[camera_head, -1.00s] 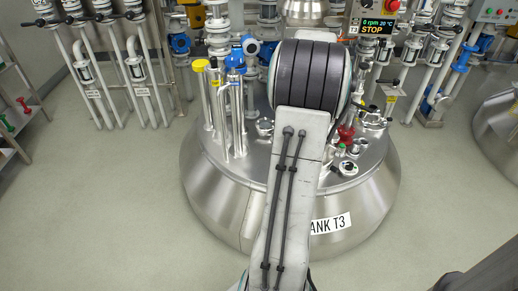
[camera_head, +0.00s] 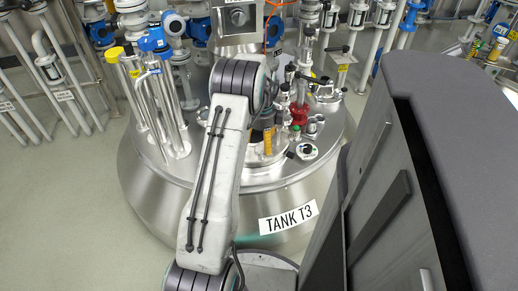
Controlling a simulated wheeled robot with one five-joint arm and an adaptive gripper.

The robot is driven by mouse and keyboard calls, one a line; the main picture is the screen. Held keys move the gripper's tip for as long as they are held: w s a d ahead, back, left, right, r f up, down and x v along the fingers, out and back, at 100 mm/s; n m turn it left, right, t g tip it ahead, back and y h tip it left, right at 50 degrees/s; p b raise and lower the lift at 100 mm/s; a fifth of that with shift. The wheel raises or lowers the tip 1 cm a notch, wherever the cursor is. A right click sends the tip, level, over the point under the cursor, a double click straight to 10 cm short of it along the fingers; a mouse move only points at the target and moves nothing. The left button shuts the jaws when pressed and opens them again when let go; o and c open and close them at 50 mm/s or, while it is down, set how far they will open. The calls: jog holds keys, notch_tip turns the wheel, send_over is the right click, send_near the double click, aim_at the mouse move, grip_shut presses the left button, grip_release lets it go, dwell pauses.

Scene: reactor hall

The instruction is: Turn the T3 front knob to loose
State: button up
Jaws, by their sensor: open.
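Tank T3 (camera_head: 165,190) is a steel vessel with a domed lid and a "TANK T3" label on its front. My gripper (camera_head: 268,140) points down over the front part of the lid, partly behind my arm. What shows of it is dark with a yellow-orange part, and it is open. I cannot make out the front knob; the lid area around and below my gripper is largely hidden. I cannot tell whether my gripper touches anything.
A red fitting (camera_head: 299,113) and a round white-rimmed port (camera_head: 307,151) stand right of my gripper. Tall pipes with a yellow cap (camera_head: 115,54) and a blue cap (camera_head: 152,43) rise at the lid's left. Clear floor (camera_head: 60,210) lies left of the tank.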

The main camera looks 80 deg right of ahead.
aim_at(262, 148)
jog(key=shift+f+b, duration=0.35)
jog(key=shift+f, duration=1.4)
jog(key=c, duration=1.2)
